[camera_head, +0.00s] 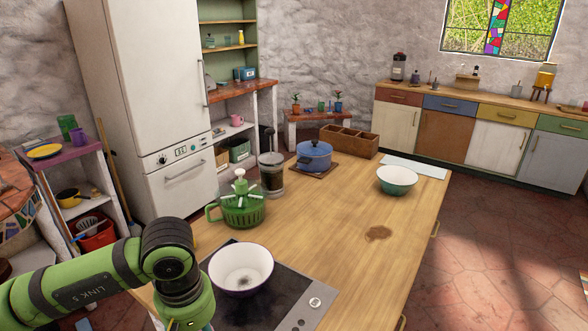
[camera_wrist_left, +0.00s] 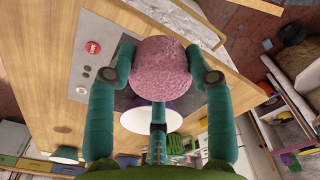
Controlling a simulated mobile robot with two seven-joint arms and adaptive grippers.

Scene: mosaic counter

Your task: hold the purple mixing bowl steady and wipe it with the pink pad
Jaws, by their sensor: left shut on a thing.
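The purple mixing bowl (camera_head: 268,276), white inside with a dark smudge at its bottom, stands upright on the black cooktop at the counter's near end. It also shows in the left wrist view (camera_wrist_left: 140,122), partly hidden behind my gripper. The pink pad (camera_wrist_left: 163,72) is round and speckled. My left gripper (camera_wrist_left: 163,60) is shut on the pad, its teal fingers on either side of it. The pad looks apart from the bowl in the left wrist view. In the head view my left arm comes in at the lower left, and its fingers and the pad are out of frame. My right gripper is not in view.
The cooktop (camera_head: 290,300) has a round knob at its right. A green basket (camera_head: 240,212), a glass press (camera_head: 272,178), a blue pot (camera_head: 314,157) and a teal bowl (camera_head: 397,181) stand farther back. The middle of the wooden counter (camera_head: 335,215) is clear except for a brown stain (camera_head: 379,234).

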